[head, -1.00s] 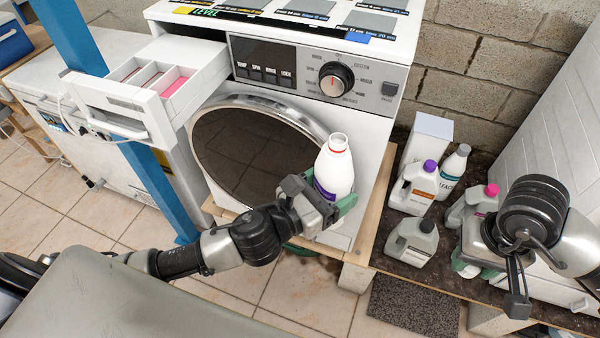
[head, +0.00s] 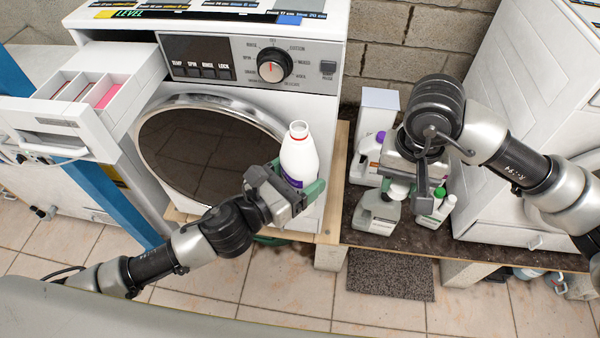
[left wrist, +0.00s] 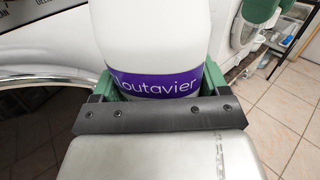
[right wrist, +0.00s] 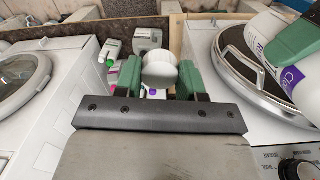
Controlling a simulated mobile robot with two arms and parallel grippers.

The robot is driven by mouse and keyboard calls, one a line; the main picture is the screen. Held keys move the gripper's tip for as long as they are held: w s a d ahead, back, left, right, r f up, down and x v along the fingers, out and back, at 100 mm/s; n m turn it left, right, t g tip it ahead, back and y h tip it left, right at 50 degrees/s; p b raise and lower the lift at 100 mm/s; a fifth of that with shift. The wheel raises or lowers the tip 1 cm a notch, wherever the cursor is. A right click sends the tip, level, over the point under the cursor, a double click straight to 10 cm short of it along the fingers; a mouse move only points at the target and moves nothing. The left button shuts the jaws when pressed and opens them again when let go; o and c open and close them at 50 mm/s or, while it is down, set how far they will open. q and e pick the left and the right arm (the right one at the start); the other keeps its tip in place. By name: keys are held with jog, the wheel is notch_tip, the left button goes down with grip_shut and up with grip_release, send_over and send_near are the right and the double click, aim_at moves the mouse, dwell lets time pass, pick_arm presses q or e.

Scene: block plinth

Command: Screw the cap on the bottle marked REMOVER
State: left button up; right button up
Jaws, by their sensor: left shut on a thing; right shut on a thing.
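My left gripper (head: 292,188) is shut around a white bottle (head: 299,158), which stands nearly upright in front of the washer. The bottle's neck is open, with a red ring near the top. My right gripper (head: 405,188) is over the bottles on the shelf to the right. In the right wrist view its green fingers are shut on a round white cap (right wrist: 159,68). The cap is apart from the held bottle.
Below my right gripper stand a grey bottle (head: 378,212), a purple-capped white bottle (head: 366,165) and a green-capped bottle (head: 436,212). The washing machine (head: 325,110) is behind the held bottle. An open detergent drawer (head: 62,118) juts out at left.

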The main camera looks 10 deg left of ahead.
pick_arm(q)
jog(key=shift+w+a, duration=0.1)
pick_arm(e)
jog(key=w+a+r+m, duration=0.2)
jog(key=w+a+r, duration=0.1)
jog(key=a+r, duration=0.5)
notch_tip(320, 180, up, 10)
jog(key=m, duration=0.4)
send_over(297, 127)
jog(key=shift+w, duration=0.15)
jog(key=shift+f, duration=0.1)
jog(key=shift+d+f, duration=0.1)
jog(key=shift+f, duration=1.85)
jog(key=shift+r, duration=0.15)
